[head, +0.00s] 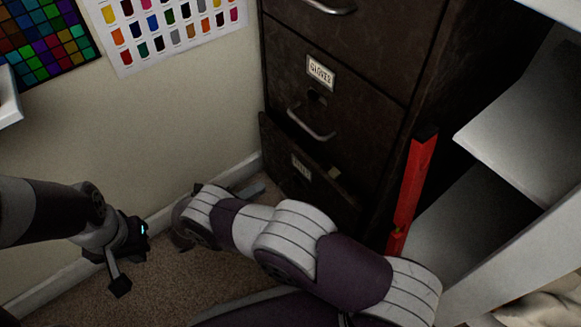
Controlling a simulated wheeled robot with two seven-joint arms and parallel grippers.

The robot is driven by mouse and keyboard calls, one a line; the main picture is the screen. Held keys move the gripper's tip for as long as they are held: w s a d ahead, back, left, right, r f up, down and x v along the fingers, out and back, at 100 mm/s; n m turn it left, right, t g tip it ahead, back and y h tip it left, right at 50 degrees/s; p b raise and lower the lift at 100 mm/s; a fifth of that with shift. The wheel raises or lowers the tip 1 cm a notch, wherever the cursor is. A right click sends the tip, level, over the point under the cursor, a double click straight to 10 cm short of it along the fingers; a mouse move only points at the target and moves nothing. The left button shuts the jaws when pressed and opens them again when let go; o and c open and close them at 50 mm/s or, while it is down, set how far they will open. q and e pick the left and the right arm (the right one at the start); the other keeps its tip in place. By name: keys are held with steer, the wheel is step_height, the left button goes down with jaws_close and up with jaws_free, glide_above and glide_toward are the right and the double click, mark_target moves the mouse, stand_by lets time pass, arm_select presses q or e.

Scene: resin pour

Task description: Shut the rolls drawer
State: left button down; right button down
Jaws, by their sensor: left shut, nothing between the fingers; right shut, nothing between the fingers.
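The dark metal cabinet (372,75) stands at the centre right of the head view. Its lowest drawer (278,152) has a small label, too blurred to read surely; this appears to be the rolls drawer. Its front stands out a little from the cabinet, so it looks slightly open. My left gripper (121,279) is shut and empty above the carpet, apart from the cabinet.
The closed gloves drawer (345,110) with its handle is just above. A red upright bar (413,185) stands by the cabinet's right side, beside white shelving (525,130). A wall with colour charts (170,30) is at left. Carpet (180,270) between my arms is free.

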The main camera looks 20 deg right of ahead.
steer(key=b, duration=0.4)
glide_toward(299, 161)
steer(key=x, duration=0.5)
steer(key=shift+s+d+f, duration=0.1)
steer(key=shift+d+f, duration=0.15)
steer(key=shift+f, duration=0.1)
steer(key=shift+w+d+r, duration=0.15)
steer(key=shift+w+d, duration=0.05)
steer(key=shift+d, duration=0.5)
steer(key=shift+w+d+r, duration=0.1)
steer(key=shift+d, duration=0.1)
steer(key=x, duration=0.4)
steer(key=shift+w, duration=0.1)
steer(key=shift+r, duration=0.1)
